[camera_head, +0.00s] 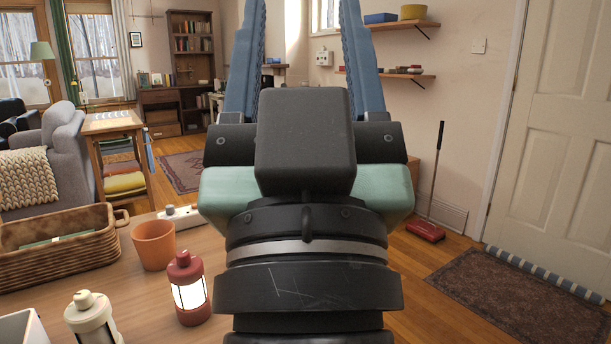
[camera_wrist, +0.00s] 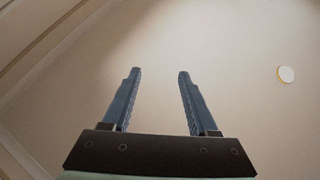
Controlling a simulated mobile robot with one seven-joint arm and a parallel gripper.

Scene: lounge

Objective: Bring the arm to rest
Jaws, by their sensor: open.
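My gripper (camera_head: 305,50) rises large in the middle of the head view, with its two blue fingers pointing up and spread apart. The wrist view shows the same gripper (camera_wrist: 157,80) open, with nothing between the fingers. Behind the fingers in the wrist view are a plain pale surface, which looks like ceiling or wall, and a small round white disc (camera_wrist: 286,74). My gripper touches nothing that I can see. My wrist and gripper hide the middle of the room in the head view.
A wooden table (camera_head: 133,289) at lower left bears a wicker basket (camera_head: 60,262), an orange pot (camera_head: 154,245), a lit red lantern (camera_head: 188,290) and a cream lantern (camera_head: 92,318). Wall shelves (camera_head: 405,76) are at upper right.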

